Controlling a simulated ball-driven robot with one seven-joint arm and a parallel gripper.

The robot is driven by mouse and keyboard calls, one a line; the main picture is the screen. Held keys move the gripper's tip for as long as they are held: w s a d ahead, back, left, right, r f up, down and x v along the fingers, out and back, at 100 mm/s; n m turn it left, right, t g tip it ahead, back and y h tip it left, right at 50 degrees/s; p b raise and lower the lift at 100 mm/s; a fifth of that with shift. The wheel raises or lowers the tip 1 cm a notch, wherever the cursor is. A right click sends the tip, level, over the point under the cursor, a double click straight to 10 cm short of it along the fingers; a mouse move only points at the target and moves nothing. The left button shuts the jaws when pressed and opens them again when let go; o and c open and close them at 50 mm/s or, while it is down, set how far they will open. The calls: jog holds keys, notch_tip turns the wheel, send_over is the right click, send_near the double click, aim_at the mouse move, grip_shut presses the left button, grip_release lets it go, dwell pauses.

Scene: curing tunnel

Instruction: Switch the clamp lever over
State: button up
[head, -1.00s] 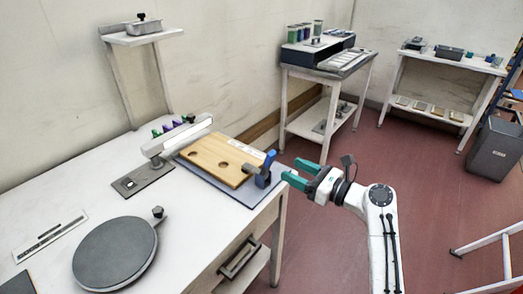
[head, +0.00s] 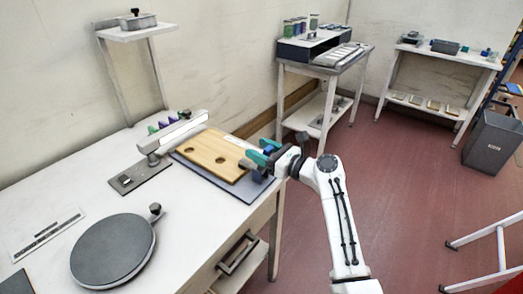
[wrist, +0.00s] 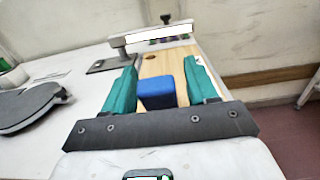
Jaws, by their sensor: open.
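The clamp lever (wrist: 157,93) is a blue block-like handle at the near right end of the wooden board (head: 212,152). In the wrist view it stands between my two teal fingers, with gaps seen at the sides. My gripper (head: 261,151) is open around it, reaching in from the right. In the head view my fingers hide most of the lever. The clamp's foot and pivot are hidden too. The board has round holes and lies on a grey-blue plate (head: 243,190) on the white table.
A round dark turntable (head: 113,250) is at the table's front left. A drawer handle (head: 238,254) sticks out below the table edge.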

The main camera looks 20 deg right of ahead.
grip_shut()
dwell(0.5)
